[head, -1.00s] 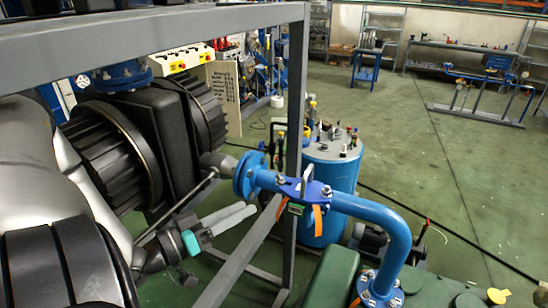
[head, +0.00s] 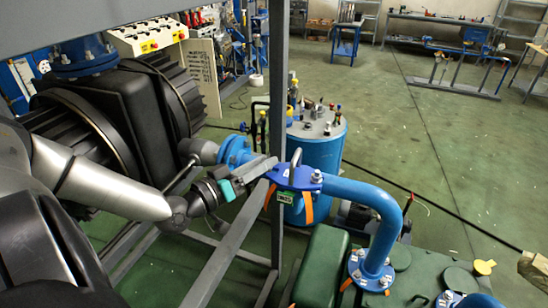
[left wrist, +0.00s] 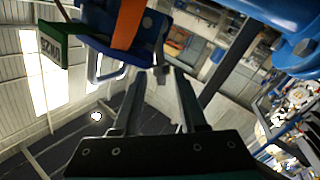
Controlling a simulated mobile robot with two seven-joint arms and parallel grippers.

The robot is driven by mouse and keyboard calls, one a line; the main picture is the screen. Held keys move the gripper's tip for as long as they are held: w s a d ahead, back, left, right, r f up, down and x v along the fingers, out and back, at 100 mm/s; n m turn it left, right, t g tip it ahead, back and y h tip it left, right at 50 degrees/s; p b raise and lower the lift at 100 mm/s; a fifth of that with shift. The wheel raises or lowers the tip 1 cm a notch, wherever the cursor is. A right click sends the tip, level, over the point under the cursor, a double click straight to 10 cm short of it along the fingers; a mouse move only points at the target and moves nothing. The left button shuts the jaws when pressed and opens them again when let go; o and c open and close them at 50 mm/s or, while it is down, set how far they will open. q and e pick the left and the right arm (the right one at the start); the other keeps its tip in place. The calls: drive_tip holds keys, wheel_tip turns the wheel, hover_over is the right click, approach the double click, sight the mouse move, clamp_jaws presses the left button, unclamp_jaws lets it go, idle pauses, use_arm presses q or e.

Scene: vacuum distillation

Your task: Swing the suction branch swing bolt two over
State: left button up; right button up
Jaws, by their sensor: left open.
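The suction branch is a blue pipe (head: 365,196) with an elbow. Along it sits a blue flanged joint (head: 290,180) with a grey handle loop, a green tag and orange straps. A bolt (head: 317,175) shows on the joint's right side in the head view; I cannot tell which bolt is number two. My left gripper (head: 265,166) is at the joint's left edge, its fingers overlapping it in the picture. In the left wrist view, the open fingers (left wrist: 157,88) point at a small metal bolt end (left wrist: 161,70) beside the blue joint; contact cannot be told. My right gripper is out of view.
Green machinery (head: 322,265) lies below right. The green floor behind is mostly open.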

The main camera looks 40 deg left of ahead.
use_arm(q)
drive_tip(key=shift+w+d, duration=0.2)
drive_tip(key=shift+w, duration=1.9)
drive_tip(key=shift+c, duration=0.3)
clamp_jaws()
